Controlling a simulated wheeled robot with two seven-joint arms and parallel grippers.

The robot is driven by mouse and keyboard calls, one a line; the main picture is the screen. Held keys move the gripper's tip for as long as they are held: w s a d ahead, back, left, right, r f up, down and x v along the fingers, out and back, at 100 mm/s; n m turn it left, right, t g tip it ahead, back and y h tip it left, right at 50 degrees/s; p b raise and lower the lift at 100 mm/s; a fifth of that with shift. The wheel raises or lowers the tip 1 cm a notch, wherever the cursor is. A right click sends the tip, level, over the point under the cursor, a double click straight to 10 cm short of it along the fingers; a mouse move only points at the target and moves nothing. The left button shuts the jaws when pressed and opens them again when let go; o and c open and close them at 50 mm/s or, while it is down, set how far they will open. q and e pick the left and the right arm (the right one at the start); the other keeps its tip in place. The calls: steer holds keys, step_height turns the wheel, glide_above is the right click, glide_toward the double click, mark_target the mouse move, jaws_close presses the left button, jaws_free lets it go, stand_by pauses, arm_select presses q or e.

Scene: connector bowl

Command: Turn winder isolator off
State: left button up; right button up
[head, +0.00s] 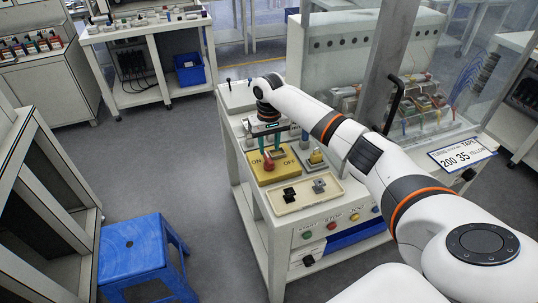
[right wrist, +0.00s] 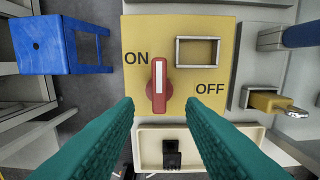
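The winder isolator is a yellow plate (right wrist: 215,25) with a red handle (right wrist: 157,85) that has a white stripe. In the right wrist view the handle stands upright in the picture, with ON printed at its upper left and OFF at its right. The plate (head: 258,178) also shows in the head view, on top of the white cabinet. My right gripper (head: 271,155) is above the plate. In the right wrist view its green fingers (right wrist: 159,108) are open, one on each side below the handle, with nothing between them. I cannot tell whether they touch it. My left gripper is not in view.
A cream tray (head: 328,197) with small black and grey parts lies in front of the plate. A brass padlock (right wrist: 272,103) sits beside it. Coloured buttons (head: 307,235) line the cabinet front. A blue stool (head: 133,245) stands on the floor at left. Clear panels stand behind.

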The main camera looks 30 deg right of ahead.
mark_target(269, 158)
step_height(269, 158, down, 5)
steer(key=shift+f, duration=0.1)
stand_by(0.3)
jaws_close()
